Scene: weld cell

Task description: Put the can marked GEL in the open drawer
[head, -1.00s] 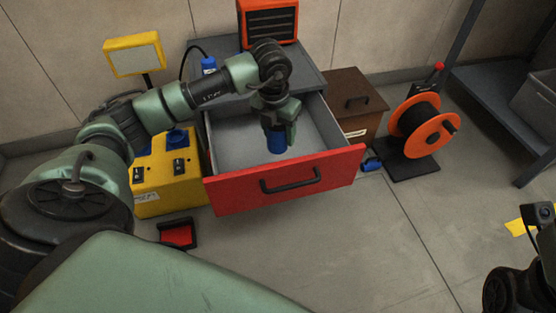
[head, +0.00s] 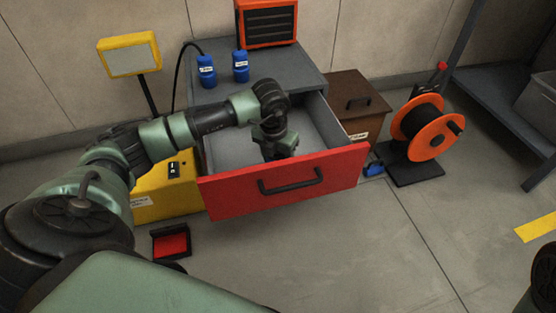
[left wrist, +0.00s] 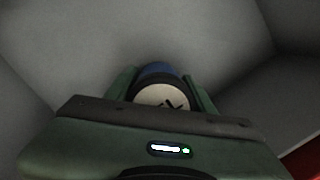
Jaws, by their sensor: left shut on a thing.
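My left gripper (head: 280,150) reaches down into the open red-fronted drawer (head: 222,198), its fingers partly hidden behind the drawer front. In the left wrist view, the left gripper (left wrist: 163,88) is shut on a blue can (left wrist: 158,71) with a pale round end and a dark mark. I cannot read a label on this can. The grey drawer interior surrounds it, and I cannot tell whether the can touches the drawer floor. In the head view the held can is hidden. My right gripper is not in view.
Two blue labelled cans (head: 206,73) stand on the grey cabinet top (head: 290,72), beside an orange heater-like box (head: 267,22). A brown box (head: 355,98) and an orange reel (head: 418,130) are right of the drawer. A yellow box (head: 165,195) is left.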

